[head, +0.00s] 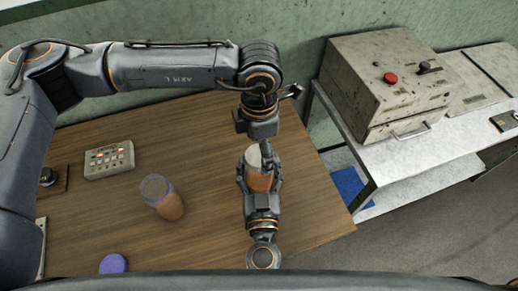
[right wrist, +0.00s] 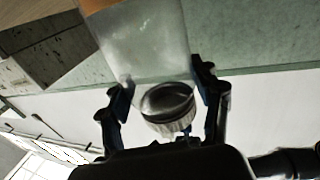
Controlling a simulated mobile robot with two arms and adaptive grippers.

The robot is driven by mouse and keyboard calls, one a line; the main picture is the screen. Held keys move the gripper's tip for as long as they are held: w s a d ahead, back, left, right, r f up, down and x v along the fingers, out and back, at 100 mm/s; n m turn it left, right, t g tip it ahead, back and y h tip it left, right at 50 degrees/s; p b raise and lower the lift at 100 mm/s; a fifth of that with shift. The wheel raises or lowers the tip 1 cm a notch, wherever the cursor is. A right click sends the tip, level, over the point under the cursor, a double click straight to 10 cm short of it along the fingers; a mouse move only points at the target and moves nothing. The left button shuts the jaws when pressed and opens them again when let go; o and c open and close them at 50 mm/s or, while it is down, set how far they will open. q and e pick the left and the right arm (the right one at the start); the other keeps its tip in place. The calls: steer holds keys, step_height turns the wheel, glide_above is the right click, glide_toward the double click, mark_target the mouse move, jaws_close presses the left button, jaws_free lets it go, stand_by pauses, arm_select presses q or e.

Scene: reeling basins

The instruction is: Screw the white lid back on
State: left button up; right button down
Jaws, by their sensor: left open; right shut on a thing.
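A jar (head: 260,181) with orange contents and a whitish top is held in my right gripper (head: 258,180) above the wooden table. In the right wrist view the jar's clear wall (right wrist: 148,45) runs between the two fingers of the gripper (right wrist: 165,90). The white ribbed lid (right wrist: 172,128) shows at the jar's mouth end; I cannot tell how far it is screwed on. In the head view it is the pale top (head: 253,157). My left gripper (head: 258,134) is open, just behind the lid; its fingertips are mostly hidden.
A second jar (head: 169,206) with orange-brown contents and a purplish top stands left on the table (head: 205,150). A purple lid (head: 113,264) lies near the front edge. A button box (head: 109,160) sits behind. A metal bench (head: 408,155) with a machine (head: 385,85) stands right.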

arm_select(q)
step_height(320, 180, up, 11)
steer(key=shift+f, duration=0.2)
arm_select(e)
steer(key=shift+c, duration=1)
jaws_free()
steer(key=s, duration=1.2)
steer(key=shift+d, duration=0.3)
